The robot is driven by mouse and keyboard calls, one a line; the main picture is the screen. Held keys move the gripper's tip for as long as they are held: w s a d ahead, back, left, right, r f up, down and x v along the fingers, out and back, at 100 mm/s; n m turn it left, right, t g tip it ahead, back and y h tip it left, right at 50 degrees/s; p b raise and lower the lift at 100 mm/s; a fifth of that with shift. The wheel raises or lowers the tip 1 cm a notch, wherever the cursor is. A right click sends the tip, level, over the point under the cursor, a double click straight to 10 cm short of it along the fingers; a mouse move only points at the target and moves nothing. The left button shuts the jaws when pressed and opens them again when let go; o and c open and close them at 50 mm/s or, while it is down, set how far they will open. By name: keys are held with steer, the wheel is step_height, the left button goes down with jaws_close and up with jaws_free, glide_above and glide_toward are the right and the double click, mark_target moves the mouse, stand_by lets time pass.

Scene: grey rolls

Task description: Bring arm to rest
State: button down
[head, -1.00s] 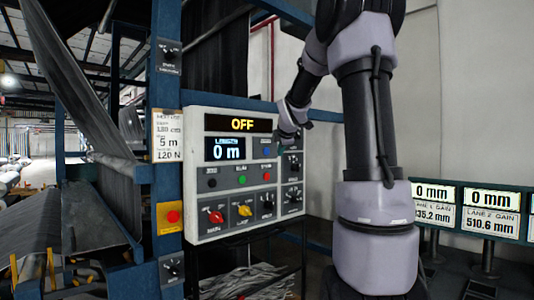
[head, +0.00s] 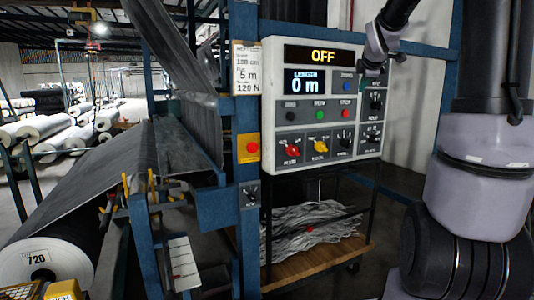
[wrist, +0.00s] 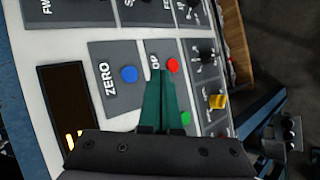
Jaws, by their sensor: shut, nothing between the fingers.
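My gripper (head: 370,70) is at the upper right of a white control panel (head: 267,120) in the head view, with the arm coming down from the upper right. In the wrist view its two green fingers (wrist: 160,74) are together and empty, pointing across the panel face. Their tips appear near the red button (wrist: 173,66), with the blue ZERO button (wrist: 129,74) to the left. A green button (wrist: 185,118) is lower right. I cannot tell whether the fingertips touch the panel. The display (head: 305,81) reads 0 m under an OFF sign (head: 323,56).
A blue frame post (head: 247,215) with a yellow-backed red button (head: 251,148) stands left of the panel. A grey roll (head: 50,262) and draped dark fabric lie further left. A wooden-topped cart (head: 320,262) with pale scraps stands below the panel.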

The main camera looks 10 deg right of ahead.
steer(key=s+a+f+m+g+y, duration=0.1)
steer(key=s+a+m, duration=0.4)
steer(key=s, duration=0.6)
steer(key=s+a+f+m+g+y, duration=0.1)
steer(key=s+a+f+m+y, duration=0.1)
steer(key=s+a+m, duration=0.4)
steer(key=s+a+f+m+g+y, duration=0.1)
steer(key=s+a+f+m, duration=0.3)
steer(key=s+m, duration=0.4)
steer(key=s+a, duration=0.1)
steer(key=s, duration=0.6)
steer(key=shift+s+a+g+y, duration=0.3)
steer(key=shift+s+a+y, duration=0.05)
steer(key=shift+s+y, duration=0.05)
steer(key=shift+f, duration=0.1)
